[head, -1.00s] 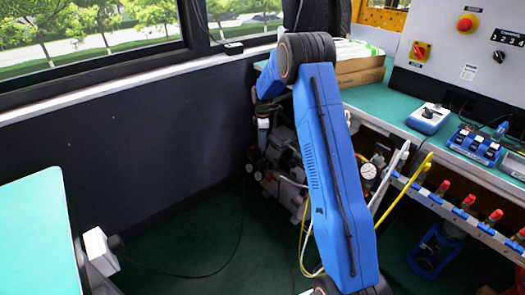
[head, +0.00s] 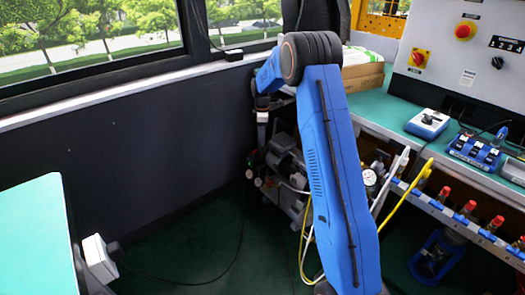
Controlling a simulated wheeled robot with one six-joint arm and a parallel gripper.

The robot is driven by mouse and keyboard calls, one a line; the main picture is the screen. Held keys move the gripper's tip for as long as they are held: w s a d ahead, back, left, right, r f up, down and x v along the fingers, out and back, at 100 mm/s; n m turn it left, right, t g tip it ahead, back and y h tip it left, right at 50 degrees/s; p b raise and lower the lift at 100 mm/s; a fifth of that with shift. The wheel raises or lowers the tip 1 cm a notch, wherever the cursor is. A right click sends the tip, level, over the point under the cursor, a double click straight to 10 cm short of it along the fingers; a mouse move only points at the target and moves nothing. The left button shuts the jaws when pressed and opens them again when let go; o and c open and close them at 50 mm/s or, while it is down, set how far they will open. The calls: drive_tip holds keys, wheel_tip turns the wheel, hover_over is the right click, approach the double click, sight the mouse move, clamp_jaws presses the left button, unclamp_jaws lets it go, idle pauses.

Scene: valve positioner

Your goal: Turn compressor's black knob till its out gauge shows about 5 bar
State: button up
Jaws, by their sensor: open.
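The compressor (head: 285,163) is a grey machine with small fittings, low against the dark wall under the bench's left end. My blue arm hides its right part. Small dark and red round fittings (head: 257,182) show at its left side; I cannot tell which is the black knob. A white-faced gauge (head: 370,178) shows right of my arm; its needle is too small to read, and I cannot tell whether it is the out gauge. My gripper (head: 261,138) points down above the compressor's left fittings, seemingly apart from them. It is open, small and dark, its fingers hard to make out.
A green bench (head: 378,112) with boxes (head: 362,78) and a control panel (head: 455,45) stands at right. Red-tipped fittings line its front. Yellow and white hoses hang near my arm. A pale green table (head: 35,240) is at left. The floor between is mostly clear, with a cable.

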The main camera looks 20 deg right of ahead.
drive_tip(key=m, duration=2.3)
approach(263, 166)
drive_tip(key=f, duration=0.9)
drive_tip(key=shift+w+f, duration=0.2)
drive_tip(key=shift+f, duration=0.2)
drive_tip(key=c, duration=1.1)
drive_tip(key=shift+o, duration=0.2)
drive_tip(key=shift+m, duration=2.9)
